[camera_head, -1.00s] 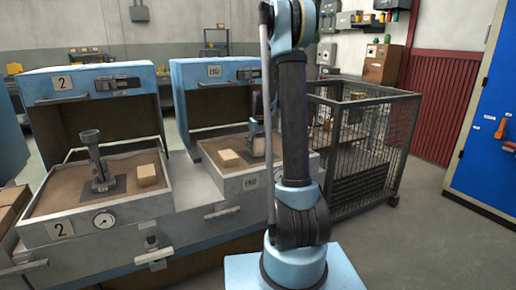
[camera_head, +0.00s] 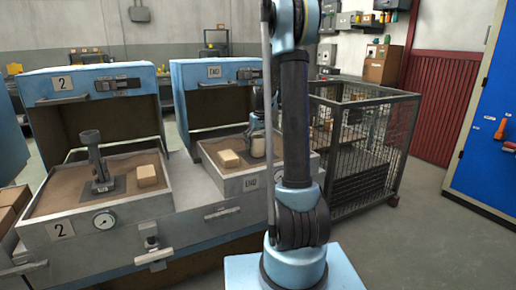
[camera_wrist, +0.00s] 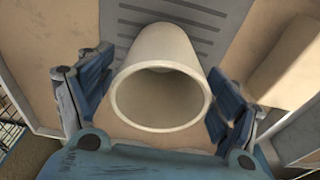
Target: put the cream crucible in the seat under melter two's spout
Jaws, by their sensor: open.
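The cream crucible (camera_head: 258,147) stands in the sand-coloured bed of the right-hand unit, beside a tan block. In the wrist view the crucible (camera_wrist: 160,98) has its round, empty mouth towards me. My gripper (camera_wrist: 160,72) is open, with one blue finger on each side of the crucible and not closed on it. In the head view my gripper (camera_head: 254,126) is small, over the crucible and partly behind my arm. Melter two (camera_head: 62,84), marked 2, is at left. A dark upright fixture (camera_head: 95,165) stands in its bed; I cannot make out a spout or seat.
Tan blocks lie in both beds, one at left (camera_head: 147,175) and one at right (camera_head: 228,158). A slotted grey plate (camera_wrist: 165,20) shows behind the crucible in the wrist view. A wire cage cart (camera_head: 365,140) stands right of the units. Open floor lies at the right.

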